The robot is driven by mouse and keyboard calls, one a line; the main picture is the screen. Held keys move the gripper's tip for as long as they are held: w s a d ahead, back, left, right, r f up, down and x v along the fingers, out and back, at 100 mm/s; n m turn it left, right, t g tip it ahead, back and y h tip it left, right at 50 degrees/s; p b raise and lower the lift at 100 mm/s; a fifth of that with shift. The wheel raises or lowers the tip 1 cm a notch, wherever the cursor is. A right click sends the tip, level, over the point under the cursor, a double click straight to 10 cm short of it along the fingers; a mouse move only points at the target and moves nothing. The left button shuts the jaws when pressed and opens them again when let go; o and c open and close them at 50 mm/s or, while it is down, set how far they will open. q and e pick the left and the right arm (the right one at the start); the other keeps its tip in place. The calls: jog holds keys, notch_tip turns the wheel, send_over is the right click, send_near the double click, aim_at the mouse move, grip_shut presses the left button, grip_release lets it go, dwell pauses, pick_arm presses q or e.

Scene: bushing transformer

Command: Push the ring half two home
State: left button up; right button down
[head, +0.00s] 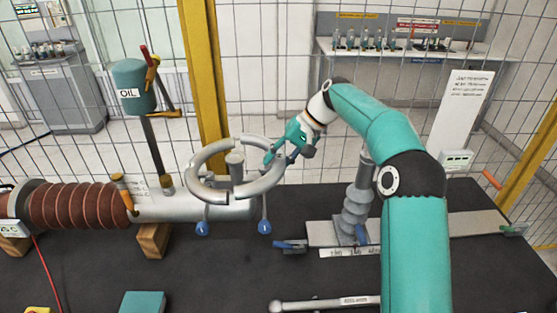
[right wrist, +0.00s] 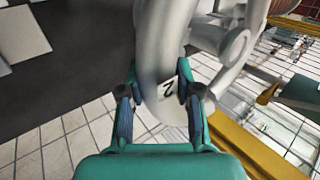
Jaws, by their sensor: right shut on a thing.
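A thick grey ring (head: 208,191) surrounds a short grey post (head: 235,172) above the bushing's pale tube in the head view. My right gripper (head: 284,152) is at the ring's right side, shut on ring half two (head: 267,184). In the right wrist view, the gripper's fingers (right wrist: 160,98) sit on both sides of the grey half, which carries a "2" label (right wrist: 168,88). My left gripper is out of view.
Two blue-tipped levers (head: 202,228) hang below the ring. A teal OIL container (head: 133,86) on a pole stands behind left. A ribbed grey insulator (head: 356,208) stands on a plate to the right. A grey tool (head: 325,304) lies at the front.

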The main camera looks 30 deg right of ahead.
jog(key=shift+f+b, duration=0.7)
jog(key=shift+f, duration=0.3)
dwell(0.8)
jog(key=c, duration=0.9)
grip_release()
jog(key=shift+o, duration=0.9)
jog(key=shift+f, duration=0.1)
jog(key=shift+f, duration=0.1)
jog(key=v, duration=0.8)
